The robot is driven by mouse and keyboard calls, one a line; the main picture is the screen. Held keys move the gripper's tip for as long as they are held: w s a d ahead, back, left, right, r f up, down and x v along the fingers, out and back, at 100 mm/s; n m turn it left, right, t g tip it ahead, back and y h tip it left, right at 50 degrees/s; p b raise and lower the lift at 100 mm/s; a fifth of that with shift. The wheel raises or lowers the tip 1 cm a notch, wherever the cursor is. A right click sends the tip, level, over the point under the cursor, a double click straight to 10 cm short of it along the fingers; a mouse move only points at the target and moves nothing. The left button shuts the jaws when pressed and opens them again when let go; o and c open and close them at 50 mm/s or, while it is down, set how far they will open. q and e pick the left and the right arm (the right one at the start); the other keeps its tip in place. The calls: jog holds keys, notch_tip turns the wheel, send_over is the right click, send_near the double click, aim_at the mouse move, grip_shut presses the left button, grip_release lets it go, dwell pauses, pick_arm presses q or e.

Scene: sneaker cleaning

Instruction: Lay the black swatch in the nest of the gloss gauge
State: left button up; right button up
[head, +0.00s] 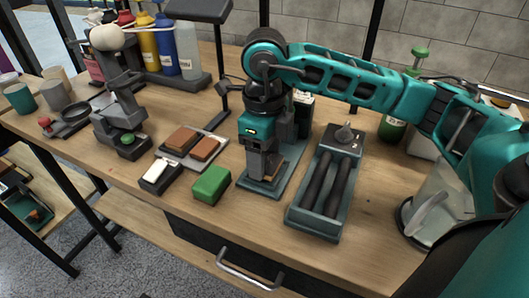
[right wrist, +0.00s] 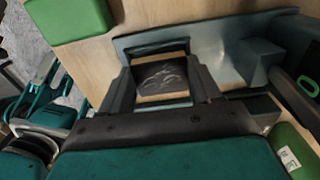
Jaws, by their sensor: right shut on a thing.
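The black swatch (right wrist: 161,73), a dark square with pale scuff marks, sits between the fingers of my right gripper (right wrist: 163,85) in the right wrist view. In the head view my right gripper (head: 260,170) points down, shut on the swatch, and mostly hides it. It is low over the grey-teal base plate (head: 253,189) of what looks like the gloss gauge. The gauge's plate also shows in the wrist view (right wrist: 226,58). A tan patch shows below the swatch there. I cannot tell whether the swatch touches the nest. My left gripper is out of view.
A green block (head: 211,185) and a black-and-white block (head: 160,176) lie left of the gauge. A tray there holds brown swatches (head: 204,148). A roller unit (head: 325,185) stands close on the right. Bottles (head: 188,48) stand behind. The front table strip is clear.

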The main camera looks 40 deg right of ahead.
jog(key=shift+f, duration=0.3)
jog(key=shift+r, duration=0.1)
jog(key=shift+r, duration=0.4)
dwell(1.8)
jog(key=shift+f+b, duration=0.15)
jog(key=shift+b, duration=0.2)
